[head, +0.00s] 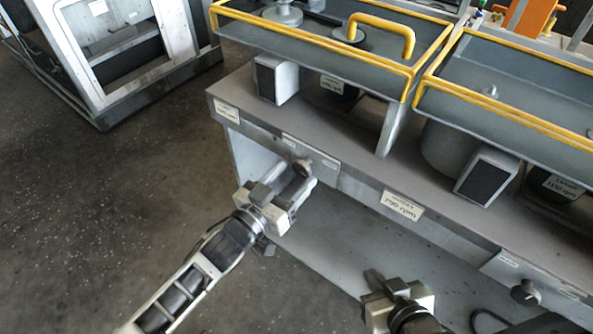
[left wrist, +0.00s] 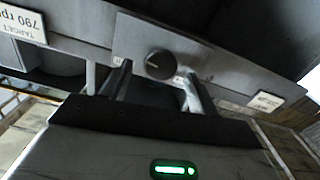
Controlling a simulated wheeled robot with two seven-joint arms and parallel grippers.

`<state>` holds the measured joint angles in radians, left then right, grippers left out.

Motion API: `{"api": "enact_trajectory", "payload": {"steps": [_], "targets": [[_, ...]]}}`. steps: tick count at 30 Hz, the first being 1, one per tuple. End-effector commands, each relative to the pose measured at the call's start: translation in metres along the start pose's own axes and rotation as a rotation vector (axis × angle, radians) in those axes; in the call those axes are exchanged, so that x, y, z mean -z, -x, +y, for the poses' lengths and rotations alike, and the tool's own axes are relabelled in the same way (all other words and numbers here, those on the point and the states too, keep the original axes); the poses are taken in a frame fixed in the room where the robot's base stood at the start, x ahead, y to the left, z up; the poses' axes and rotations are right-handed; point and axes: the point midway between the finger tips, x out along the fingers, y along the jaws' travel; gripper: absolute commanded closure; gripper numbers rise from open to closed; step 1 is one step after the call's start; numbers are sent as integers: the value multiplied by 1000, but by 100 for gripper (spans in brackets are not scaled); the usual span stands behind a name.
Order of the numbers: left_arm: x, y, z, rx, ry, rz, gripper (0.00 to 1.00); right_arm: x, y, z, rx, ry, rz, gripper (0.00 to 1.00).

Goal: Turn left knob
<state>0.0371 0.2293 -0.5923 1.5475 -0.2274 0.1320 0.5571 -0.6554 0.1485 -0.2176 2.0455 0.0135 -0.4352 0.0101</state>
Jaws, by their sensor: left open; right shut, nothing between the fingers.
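The left knob (head: 303,167) is a small dark round knob on a grey plate on the front of the blower housing bench. In the left wrist view the knob (left wrist: 160,65) shows a pale pointer mark and sits just beyond and between my finger ends. My left gripper (head: 297,178) is open, its two fingers pointing at the knob from the front; it also shows in the left wrist view (left wrist: 156,82). I cannot tell whether a finger touches the knob. My right gripper (head: 373,278) is shut and empty, low in front of the bench.
A second dark knob (head: 525,291) is on a plate at the right. A "790 rpm" label (head: 402,204) is on the bench edge between the knobs. Yellow-railed trays (head: 310,40) stand above the bench. A grey frame (head: 110,50) stands at the back left. The floor at left is clear.

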Motion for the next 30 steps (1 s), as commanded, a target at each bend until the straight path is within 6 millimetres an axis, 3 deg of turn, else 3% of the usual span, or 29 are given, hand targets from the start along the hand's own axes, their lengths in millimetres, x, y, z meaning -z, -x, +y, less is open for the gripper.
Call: {"api": "enact_trajectory", "payload": {"steps": [6,15,16,21,30], "targets": [[-1,-20,0,1,0,-1,40,0,0,-1,-1,-7,-1,100],[0,-22,0,0,0,0,40,-5,2,-2,0,-8,-11,100],[0,-22,0,0,0,-1,42,-5,2,-2,0,-8,-12,100],[0,-22,0,1,0,-1,84,-5,2,-2,0,-7,-13,100],[0,-22,0,0,-28,-1,84,-5,3,0,1,2,-13,100]]}}
